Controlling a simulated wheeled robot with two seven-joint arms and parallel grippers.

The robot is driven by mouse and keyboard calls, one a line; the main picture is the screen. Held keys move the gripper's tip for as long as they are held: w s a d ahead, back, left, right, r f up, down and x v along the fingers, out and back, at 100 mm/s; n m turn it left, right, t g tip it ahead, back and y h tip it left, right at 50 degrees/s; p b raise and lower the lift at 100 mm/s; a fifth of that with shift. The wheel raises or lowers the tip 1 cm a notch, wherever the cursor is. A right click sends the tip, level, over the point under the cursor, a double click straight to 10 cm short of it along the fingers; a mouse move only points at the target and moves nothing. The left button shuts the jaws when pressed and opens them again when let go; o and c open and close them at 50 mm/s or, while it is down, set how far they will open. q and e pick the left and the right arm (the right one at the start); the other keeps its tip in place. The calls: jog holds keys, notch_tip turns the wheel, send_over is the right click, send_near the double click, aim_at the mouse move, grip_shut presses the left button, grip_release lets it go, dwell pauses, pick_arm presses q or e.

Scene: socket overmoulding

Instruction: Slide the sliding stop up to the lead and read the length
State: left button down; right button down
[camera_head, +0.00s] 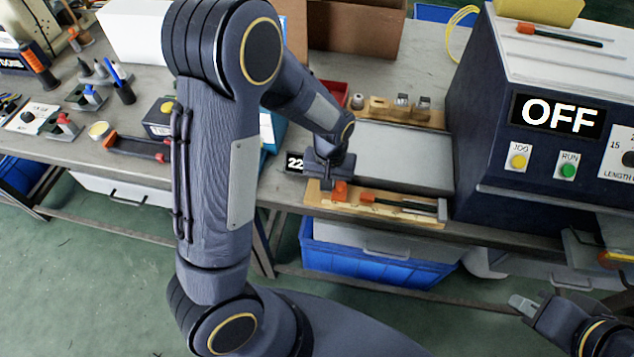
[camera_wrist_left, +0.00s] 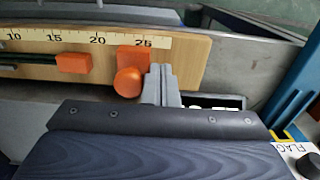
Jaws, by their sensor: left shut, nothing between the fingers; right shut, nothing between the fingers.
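The wooden measuring board (camera_head: 395,213) lies along the bench's front edge; its scale (camera_wrist_left: 55,35) reads 10 to 25 in the left wrist view. The orange sliding stop (camera_wrist_left: 133,58), with a round knob, sits a little below 25; it also shows in the head view (camera_head: 340,190). The dark lead with an orange end (camera_wrist_left: 74,63) lies on the board, its end just under 20, with a gap to the stop. My left gripper (camera_wrist_left: 161,84) is shut and empty, right beside the knob; contact is unclear. My right gripper (camera_head: 522,305) is shut and empty, away from the board.
A dark machine (camera_head: 490,150) reading OFF stands right of the board. A metal plate (camera_head: 405,155) lies behind the board. A small black display (camera_head: 295,162) showing 22 is partly hidden by my left arm. Blue crates (camera_head: 375,262) stand below the bench. Tools crowd the left bench.

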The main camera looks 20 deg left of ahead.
aim_at(344, 184)
pick_arm(q)
jog(key=shift+w+d, duration=0.25)
jog(key=shift+d, duration=0.65)
jog(key=shift+w+d, duration=0.2)
jog(key=shift+d, duration=0.65)
jog(key=shift+s+a, duration=0.15)
jog(key=shift+a, duration=0.5)
jog(key=shift+r+p, duration=2.85)
jog(key=shift+r, duration=0.7)
